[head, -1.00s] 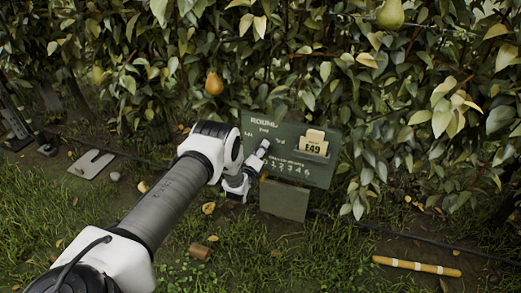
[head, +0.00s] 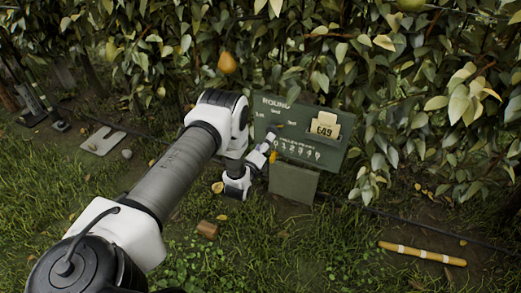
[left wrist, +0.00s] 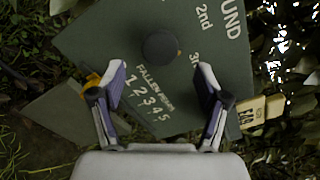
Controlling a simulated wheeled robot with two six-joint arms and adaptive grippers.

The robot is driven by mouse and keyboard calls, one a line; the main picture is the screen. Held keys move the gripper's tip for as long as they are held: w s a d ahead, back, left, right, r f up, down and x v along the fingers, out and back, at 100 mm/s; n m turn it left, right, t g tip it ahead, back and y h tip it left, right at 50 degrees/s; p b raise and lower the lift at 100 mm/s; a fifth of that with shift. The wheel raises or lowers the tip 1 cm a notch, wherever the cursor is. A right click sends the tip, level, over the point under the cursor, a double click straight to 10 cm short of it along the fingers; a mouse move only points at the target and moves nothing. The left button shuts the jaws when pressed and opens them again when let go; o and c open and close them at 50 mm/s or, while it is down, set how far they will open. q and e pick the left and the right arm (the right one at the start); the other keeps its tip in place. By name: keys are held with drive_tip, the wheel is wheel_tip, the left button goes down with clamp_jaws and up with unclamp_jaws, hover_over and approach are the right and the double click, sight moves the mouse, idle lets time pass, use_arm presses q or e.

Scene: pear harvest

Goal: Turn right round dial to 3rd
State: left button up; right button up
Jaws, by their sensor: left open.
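The green board (head: 335,158) stands among the foliage, with the printed words ROUND, 1st, 2nd and 3rd. In the left wrist view the board (left wrist: 105,40) carries a dark round dial (left wrist: 160,45), with "2nd" and "3rd" printed to its right. My right gripper is not in view.
A cream card marked E49 (head: 325,126) sits in the board; it also shows in the left wrist view (left wrist: 262,108). A small orange piece (left wrist: 91,80) shows behind my left finger. A yellow stick (head: 422,253) lies on the ground at right. Leaves crowd the board.

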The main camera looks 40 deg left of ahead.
use_arm(q)
drive_tip(key=v, duration=0.4)
drive_tip(key=shift+s, duration=0.3)
